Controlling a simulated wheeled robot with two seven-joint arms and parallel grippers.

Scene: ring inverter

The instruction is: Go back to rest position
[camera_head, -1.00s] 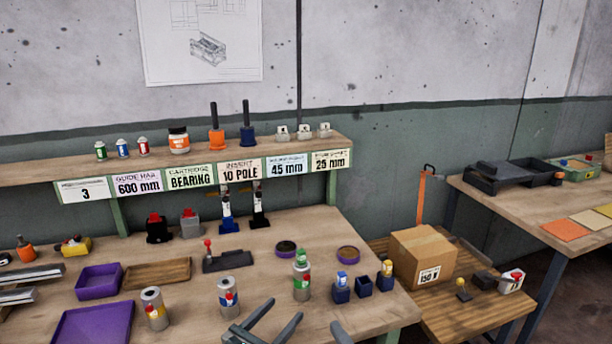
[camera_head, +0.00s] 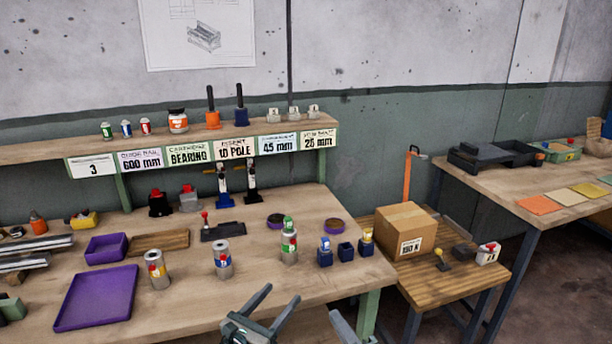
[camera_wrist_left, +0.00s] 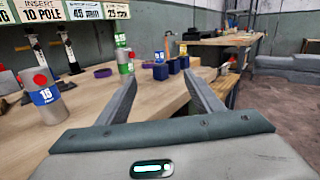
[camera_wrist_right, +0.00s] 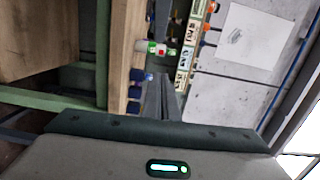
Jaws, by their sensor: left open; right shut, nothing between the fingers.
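My left gripper (camera_head: 272,307) is at the front edge of the main workbench (camera_head: 190,285) in the head view. Its two fingers are spread and empty, and they also show apart in the left wrist view (camera_wrist_left: 160,100). My right gripper (camera_head: 338,318) shows only as a fingertip at the bottom edge of the head view. In the right wrist view its fingers (camera_wrist_right: 160,98) are together with nothing between them, and the picture is turned on its side. Neither gripper touches an object in these views.
Cans (camera_head: 222,258), a green-topped stack (camera_head: 289,240), blue cups (camera_head: 325,252) and a purple tray (camera_head: 95,298) stand on the workbench. A cardboard box (camera_head: 403,231) sits on a lower side table. Bare floor (camera_head: 560,290) lies at right.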

